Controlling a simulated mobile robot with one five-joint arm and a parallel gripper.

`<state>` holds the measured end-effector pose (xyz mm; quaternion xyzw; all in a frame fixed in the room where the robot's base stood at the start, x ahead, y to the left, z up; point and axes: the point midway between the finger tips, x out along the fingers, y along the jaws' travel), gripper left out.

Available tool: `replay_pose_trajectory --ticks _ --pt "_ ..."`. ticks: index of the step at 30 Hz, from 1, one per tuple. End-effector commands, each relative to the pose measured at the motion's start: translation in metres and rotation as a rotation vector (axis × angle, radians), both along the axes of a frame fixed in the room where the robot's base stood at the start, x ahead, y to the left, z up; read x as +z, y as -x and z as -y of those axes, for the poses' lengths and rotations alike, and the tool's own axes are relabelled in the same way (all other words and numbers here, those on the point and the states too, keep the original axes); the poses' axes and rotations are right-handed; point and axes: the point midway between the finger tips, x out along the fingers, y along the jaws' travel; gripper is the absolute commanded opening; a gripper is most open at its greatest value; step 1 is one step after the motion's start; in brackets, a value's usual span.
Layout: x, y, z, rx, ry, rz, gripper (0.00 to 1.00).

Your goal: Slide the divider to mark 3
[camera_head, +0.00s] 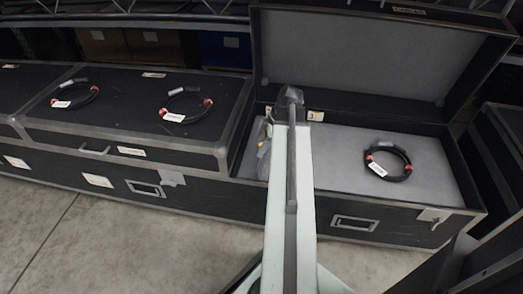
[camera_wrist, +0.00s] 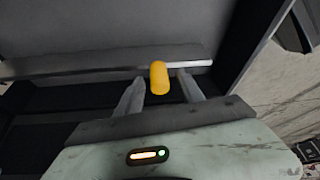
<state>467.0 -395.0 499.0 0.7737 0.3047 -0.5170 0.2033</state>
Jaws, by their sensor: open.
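In the wrist view a yellow knob (camera_wrist: 158,78) stands between the two fingers of my gripper (camera_wrist: 160,92). The fingers are open, one on each side of it, and I see no clear contact. A pale metal edge (camera_wrist: 197,64), seemingly the divider's top, runs behind the knob. In the head view a small yellow spot (camera_head: 264,146) shows just left of my arm, inside the open case (camera_head: 352,228). My arm hides most of the divider and the gripper there. A small pale label (camera_head: 315,116) sits on the case's back rim; its mark is too small to read surely.
The case's lid (camera_head: 360,60) stands open at the back. A coiled black cable (camera_head: 388,161) with red bands lies on the grey panel (camera_head: 335,150) at right. A closed case (camera_head: 130,118) with two more coiled cables adjoins on the left. Concrete floor (camera_head: 120,240) is clear in front.

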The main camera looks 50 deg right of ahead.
Motion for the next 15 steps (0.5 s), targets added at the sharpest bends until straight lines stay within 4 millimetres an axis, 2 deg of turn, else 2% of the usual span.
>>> replay_pose_trajectory --ticks 3,4,6,9,15 --pt "0.0016 -0.0001 -0.0001 0.000 0.000 0.000 0.45" --pt "0.0017 -0.0001 -0.0001 0.000 0.000 0.000 0.42" --pt "0.0017 -0.0002 -0.0002 0.001 0.000 0.000 0.23" --pt "0.0017 -0.0003 -0.0003 0.001 0.000 0.000 0.00" --pt "0.0017 -0.0004 -0.0004 0.002 0.001 0.001 0.00"
